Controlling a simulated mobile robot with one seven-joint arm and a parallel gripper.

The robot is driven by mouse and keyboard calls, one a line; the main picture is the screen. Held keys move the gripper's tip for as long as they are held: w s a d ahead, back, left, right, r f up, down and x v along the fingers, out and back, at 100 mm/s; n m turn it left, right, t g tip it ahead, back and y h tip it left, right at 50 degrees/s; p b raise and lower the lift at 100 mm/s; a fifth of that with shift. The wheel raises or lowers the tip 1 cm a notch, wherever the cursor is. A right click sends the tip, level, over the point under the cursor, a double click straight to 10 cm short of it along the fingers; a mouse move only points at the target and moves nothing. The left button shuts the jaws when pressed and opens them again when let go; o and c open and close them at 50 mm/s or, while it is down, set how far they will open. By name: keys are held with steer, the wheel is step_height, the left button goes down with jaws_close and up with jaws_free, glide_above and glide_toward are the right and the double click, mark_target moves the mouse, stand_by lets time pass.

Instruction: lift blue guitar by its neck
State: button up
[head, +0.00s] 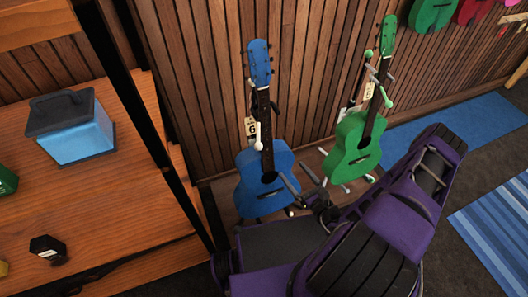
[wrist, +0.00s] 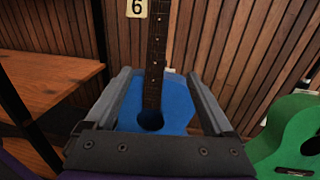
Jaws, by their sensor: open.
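The blue guitar (head: 264,178) stands upright on a stand against the slatted wood wall in the head view. Its dark neck (head: 265,115) rises to a blue headstock, and a tag with a 6 hangs beside the neck. My gripper (head: 303,185) is in front of the guitar's body, low and to the right of the neck. In the wrist view my gripper (wrist: 157,82) is open, with one finger on each side of the blue body (wrist: 175,108). The neck (wrist: 157,55) runs up between the fingers. I cannot tell whether the fingers touch the guitar.
A green guitar (head: 353,145) stands close on the right, also in the wrist view (wrist: 290,135). A wooden shelf (head: 100,190) with a dark post is on the left, holding a blue box (head: 75,130). Blue rugs (head: 450,118) lie on the right floor.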

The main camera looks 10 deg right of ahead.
mark_target(268, 143)
steer(key=x, duration=1.1)
steer(key=shift+w+a, duration=0.15)
steer(key=shift+w, duration=0.1)
steer(key=shift+a+x, duration=0.2)
steer(key=shift+x, duration=2.5)
steer(key=shift+f, duration=0.1)
jaws_close()
